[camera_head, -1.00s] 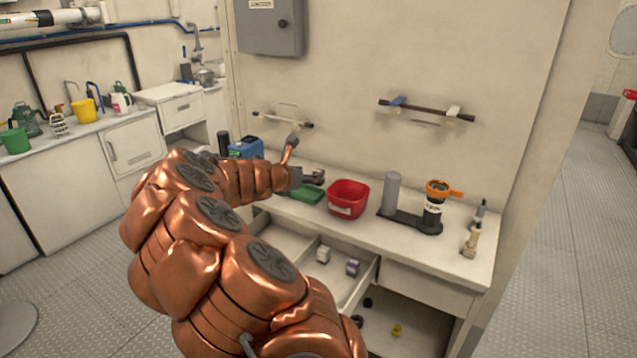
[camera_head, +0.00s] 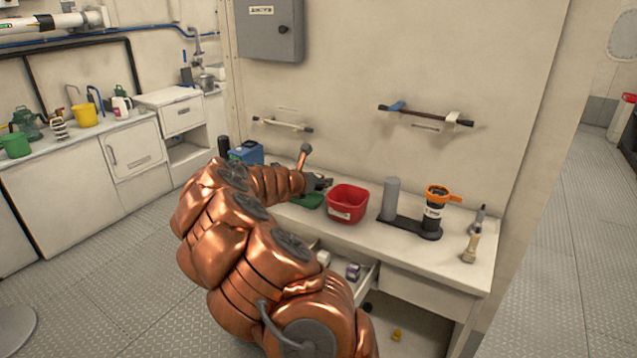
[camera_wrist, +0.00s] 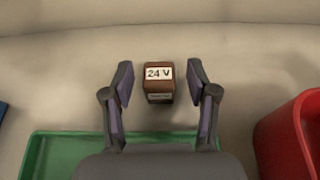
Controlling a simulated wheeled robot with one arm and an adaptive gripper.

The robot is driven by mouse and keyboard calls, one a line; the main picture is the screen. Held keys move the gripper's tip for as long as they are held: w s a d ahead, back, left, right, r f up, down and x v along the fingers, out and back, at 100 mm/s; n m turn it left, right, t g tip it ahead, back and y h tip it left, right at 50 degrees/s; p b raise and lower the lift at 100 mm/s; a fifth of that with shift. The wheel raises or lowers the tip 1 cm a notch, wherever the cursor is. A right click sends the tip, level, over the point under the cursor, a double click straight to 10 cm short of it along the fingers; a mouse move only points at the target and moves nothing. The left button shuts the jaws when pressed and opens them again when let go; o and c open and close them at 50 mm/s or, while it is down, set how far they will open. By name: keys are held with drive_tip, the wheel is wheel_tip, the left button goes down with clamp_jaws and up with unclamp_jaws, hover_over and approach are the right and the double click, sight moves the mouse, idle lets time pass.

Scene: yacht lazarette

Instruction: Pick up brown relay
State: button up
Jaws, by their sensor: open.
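The brown relay (camera_wrist: 158,82) is a small brown block with a white "24 V" label on top. In the wrist view it sits on the pale counter, ahead of and between my fingertips. My gripper (camera_wrist: 158,85) is open, with one finger on each side of the relay and a visible gap on both sides. In the head view my gripper (camera_head: 319,182) is at the counter's back, above the green tray. The relay cannot be made out there; my arm and gripper cover that area.
A red bin (camera_head: 347,204) stands close to the right of my gripper. The green tray (camera_wrist: 45,155) lies under it. A blue box (camera_head: 247,152) is to the left. A black stand (camera_head: 410,222) with a grey cylinder is further right. An open drawer (camera_head: 367,279) juts out below.

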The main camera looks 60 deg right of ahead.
drive_tip(key=shift+d, duration=0.2)
clamp_jaws()
idle(0.5)
